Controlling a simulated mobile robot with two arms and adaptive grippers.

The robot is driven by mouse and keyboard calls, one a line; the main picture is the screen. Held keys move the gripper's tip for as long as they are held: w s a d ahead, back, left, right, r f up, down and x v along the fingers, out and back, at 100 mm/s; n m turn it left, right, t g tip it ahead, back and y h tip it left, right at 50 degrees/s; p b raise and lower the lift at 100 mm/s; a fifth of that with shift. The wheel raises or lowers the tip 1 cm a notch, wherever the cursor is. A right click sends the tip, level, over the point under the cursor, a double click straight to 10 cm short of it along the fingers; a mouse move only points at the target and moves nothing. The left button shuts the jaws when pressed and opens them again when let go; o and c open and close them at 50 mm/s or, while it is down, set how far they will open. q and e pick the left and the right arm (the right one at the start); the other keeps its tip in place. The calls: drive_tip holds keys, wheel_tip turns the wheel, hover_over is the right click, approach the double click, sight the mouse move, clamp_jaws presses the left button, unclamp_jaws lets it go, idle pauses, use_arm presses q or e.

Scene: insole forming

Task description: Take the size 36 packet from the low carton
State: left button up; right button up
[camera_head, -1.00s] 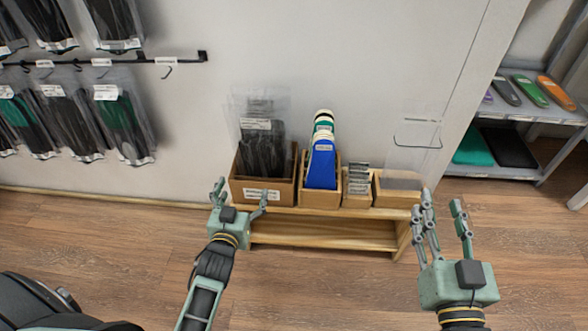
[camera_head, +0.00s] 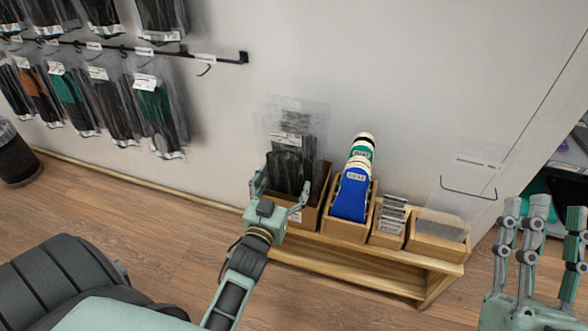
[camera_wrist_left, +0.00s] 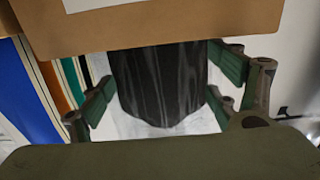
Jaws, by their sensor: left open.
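The low carton (camera_head: 312,216) is a brown box at the left end of a low wooden bench. Clear packets with black insoles (camera_head: 290,160) stand upright in it; their small labels are too small to read. My left gripper (camera_head: 278,185) is open at the carton's front, its fingers spread at either side of the packets in the head view. In the left wrist view the open fingers (camera_wrist_left: 165,95) flank a dark packet (camera_wrist_left: 160,85), and the carton's brown wall (camera_wrist_left: 150,32) crosses the top. Contact cannot be told. My right gripper (camera_head: 535,235) is at the right edge, fingers raised, apparently empty.
Beside the carton on the bench (camera_head: 350,268) stand a box of blue and green insoles (camera_head: 353,190), a small box of grey pieces (camera_head: 392,222) and a shallow wooden box (camera_head: 440,246). Hanging packets (camera_head: 155,110) line the wall rack at left. The floor in front is clear.

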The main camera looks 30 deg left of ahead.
use_arm(q)
drive_tip(key=shift+w, duration=0.25)
drive_tip(key=shift+s+r, duration=0.1)
drive_tip(key=shift+r, duration=0.05)
drive_tip(key=shift+c, duration=0.9)
drive_tip(key=c, duration=1.1)
